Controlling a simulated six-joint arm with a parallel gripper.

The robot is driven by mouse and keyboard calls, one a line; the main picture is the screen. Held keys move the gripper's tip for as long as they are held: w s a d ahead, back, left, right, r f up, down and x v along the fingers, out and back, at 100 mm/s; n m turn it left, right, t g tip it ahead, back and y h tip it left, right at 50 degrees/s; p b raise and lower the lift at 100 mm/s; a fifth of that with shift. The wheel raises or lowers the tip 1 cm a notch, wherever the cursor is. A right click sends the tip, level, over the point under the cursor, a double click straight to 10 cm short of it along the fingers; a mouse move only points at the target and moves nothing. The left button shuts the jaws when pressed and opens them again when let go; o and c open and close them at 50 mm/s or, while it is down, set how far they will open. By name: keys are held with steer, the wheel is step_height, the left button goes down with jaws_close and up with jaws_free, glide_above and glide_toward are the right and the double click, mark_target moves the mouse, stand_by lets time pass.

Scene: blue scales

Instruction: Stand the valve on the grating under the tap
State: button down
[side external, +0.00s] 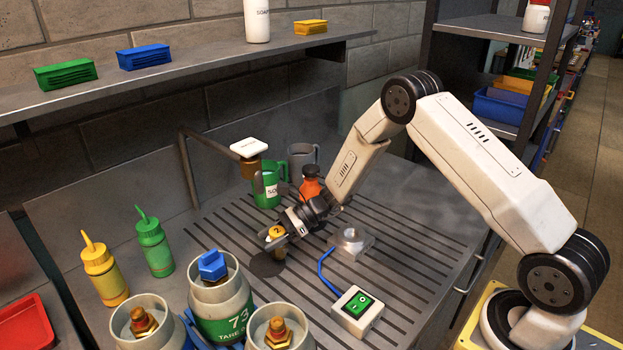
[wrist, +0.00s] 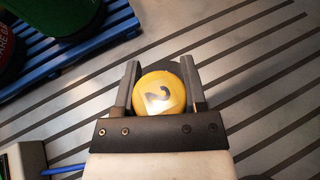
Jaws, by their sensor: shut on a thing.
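The valve, a small piece with a round yellow top marked 2 (wrist: 162,96), sits between the two fingers of my gripper (wrist: 160,84). In the side view my gripper (side external: 275,239) holds the valve (side external: 277,232) low over the slatted grating (side external: 225,228); I cannot tell whether its underside touches. A dark round patch (side external: 266,266) lies on the grating just in front of it. The tap (side external: 187,160) rises at the back left, and its arm reaches to a white labelled box (side external: 250,147) with a brass part (side external: 250,169) below.
Green mug (side external: 266,190), grey mug (side external: 302,158) and orange bottle (side external: 311,184) stand behind my gripper. Large canisters (side external: 222,310) with valve-like tops stand in front; squeeze bottles (side external: 154,245) stand left.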

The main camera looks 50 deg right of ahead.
steer(key=x, duration=0.3)
steer(key=shift+a+r, duration=0.15)
steer(key=shift+a, duration=0.05)
steer(key=shift+f, duration=0.3)
steer(key=shift+c, duration=0.7)
jaws_free()
steer(key=shift+r, duration=0.15)
steer(key=v, duration=1.2)
